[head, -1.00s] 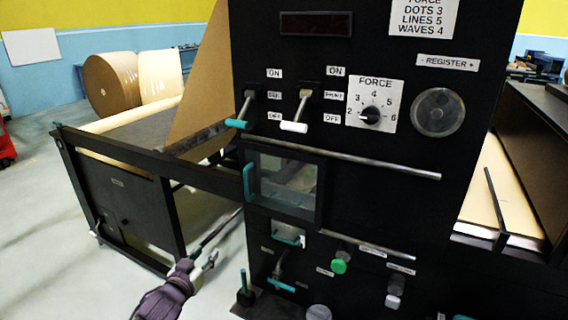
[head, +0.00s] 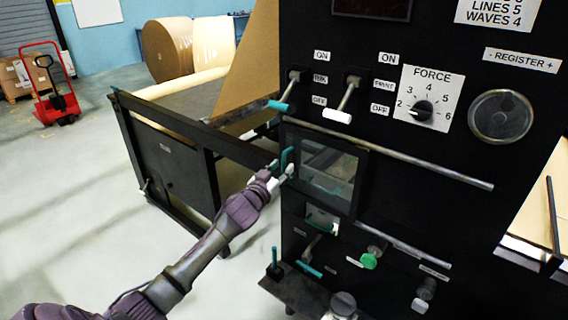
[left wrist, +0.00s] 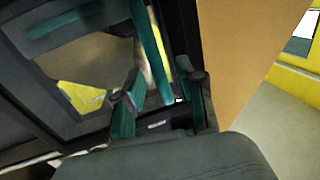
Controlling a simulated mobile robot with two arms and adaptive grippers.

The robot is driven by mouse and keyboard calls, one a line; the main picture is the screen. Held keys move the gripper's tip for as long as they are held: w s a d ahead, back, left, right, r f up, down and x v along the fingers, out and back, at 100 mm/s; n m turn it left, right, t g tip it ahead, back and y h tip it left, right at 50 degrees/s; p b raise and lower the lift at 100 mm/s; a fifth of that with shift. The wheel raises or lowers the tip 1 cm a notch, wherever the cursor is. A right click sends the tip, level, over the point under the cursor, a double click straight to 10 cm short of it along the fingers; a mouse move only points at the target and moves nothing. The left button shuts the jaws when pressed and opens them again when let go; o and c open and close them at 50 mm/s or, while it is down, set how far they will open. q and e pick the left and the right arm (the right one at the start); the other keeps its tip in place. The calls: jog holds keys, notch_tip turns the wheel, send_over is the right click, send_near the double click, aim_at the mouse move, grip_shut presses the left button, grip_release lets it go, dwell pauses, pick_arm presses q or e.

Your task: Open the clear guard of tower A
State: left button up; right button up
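The clear guard (head: 327,178) of tower A is a see-through window in a dark frame. It sits shut against the black panel in the head view. Its teal upright handle (head: 286,160) is on its left edge. My left gripper (head: 281,173) is at the handle, with its fingers apart. In the left wrist view the guard (left wrist: 80,75) fills the upper left, and the teal handle (left wrist: 150,50) runs toward the gap between the fingers of the left gripper (left wrist: 162,98). I cannot tell whether the fingers touch the handle. My right gripper is not in view.
Above the guard are two levers, a teal one (head: 279,105) and a white one (head: 338,115), and a FORCE dial (head: 424,110). A metal bar (head: 400,157) runs along the panel. A red pallet truck (head: 57,105) stands far left on open floor.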

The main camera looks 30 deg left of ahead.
pick_arm(q)
jog(key=shift+w+a, duration=0.1)
jog(key=shift+w, duration=0.9)
grip_shut()
